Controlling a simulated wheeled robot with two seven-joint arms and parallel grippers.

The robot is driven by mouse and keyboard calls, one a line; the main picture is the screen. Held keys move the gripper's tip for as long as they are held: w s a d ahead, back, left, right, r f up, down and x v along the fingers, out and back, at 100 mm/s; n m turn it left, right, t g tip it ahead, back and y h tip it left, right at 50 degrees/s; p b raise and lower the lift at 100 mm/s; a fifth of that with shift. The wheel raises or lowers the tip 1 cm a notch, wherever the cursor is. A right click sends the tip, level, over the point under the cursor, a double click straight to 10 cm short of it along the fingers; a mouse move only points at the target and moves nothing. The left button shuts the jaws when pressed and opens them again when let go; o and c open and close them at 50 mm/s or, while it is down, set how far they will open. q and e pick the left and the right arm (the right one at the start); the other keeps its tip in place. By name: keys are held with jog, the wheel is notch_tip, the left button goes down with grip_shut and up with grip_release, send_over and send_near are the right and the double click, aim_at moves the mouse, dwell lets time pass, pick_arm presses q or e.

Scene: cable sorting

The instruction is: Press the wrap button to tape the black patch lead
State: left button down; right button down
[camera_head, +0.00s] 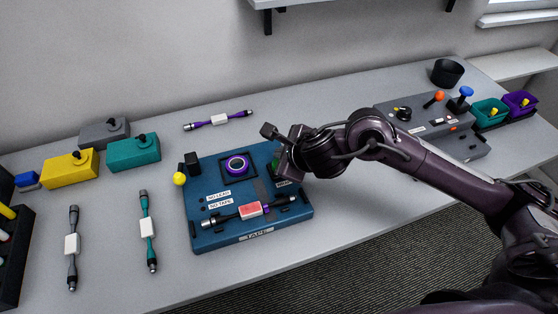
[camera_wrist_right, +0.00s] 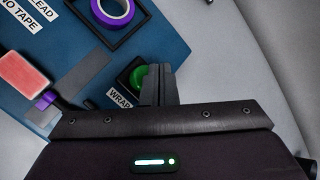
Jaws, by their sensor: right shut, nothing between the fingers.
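The black patch lead (camera_head: 222,218) lies across the front of the blue taping station (camera_head: 205,168). A red block (camera_head: 251,210) covers its middle, with a bit of purple beside it; the block also shows in the wrist view (camera_wrist_right: 22,78). The green wrap button (camera_wrist_right: 138,78) sits in a black housing above a label reading WRAP (camera_wrist_right: 119,99). My right gripper (camera_wrist_right: 160,84) is shut and empty, its fingertips right at the button and hiding part of it. I cannot tell whether they press it. My left gripper is not in view.
A purple tape roll (camera_head: 237,165) sits on the station, with a yellow ball (camera_head: 179,179) at its left edge. Purple (camera_head: 218,120), teal (camera_head: 147,230) and grey (camera_head: 72,246) leads lie around it.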

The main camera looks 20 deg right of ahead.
notch_tip(320, 180, up, 6)
jog(key=p, duration=0.4)
jog(key=shift+p, duration=0.35)
dwell(0.5)
